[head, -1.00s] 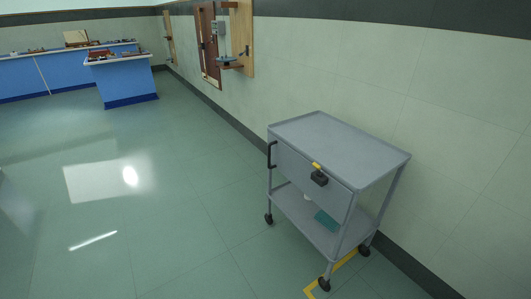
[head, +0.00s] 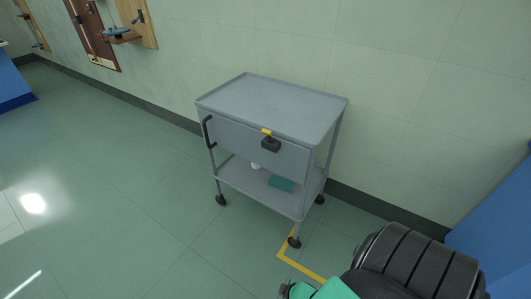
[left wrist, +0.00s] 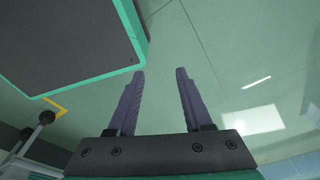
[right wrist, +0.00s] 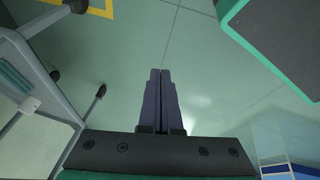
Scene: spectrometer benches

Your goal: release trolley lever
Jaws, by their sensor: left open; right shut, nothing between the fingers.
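A grey two-shelf trolley (head: 270,98) stands by the wall in the head view. A small black block with a yellow tab, seemingly the lever (head: 268,138), sits on its front panel below the top edge. A black handle (head: 207,132) is at the panel's left. My left gripper (left wrist: 160,72) is open and empty above the floor in the left wrist view. My right gripper (right wrist: 160,75) is shut and empty in the right wrist view, with part of the trolley (right wrist: 40,70) to its left. Neither gripper shows in the head view, and both appear apart from the lever.
A teal item (head: 281,183) and a small white object lie on the trolley's lower shelf. Yellow floor tape (head: 287,258) runs beside its front wheel. A blue bench (head: 500,225) stands at the right edge. The floor left of the trolley is clear.

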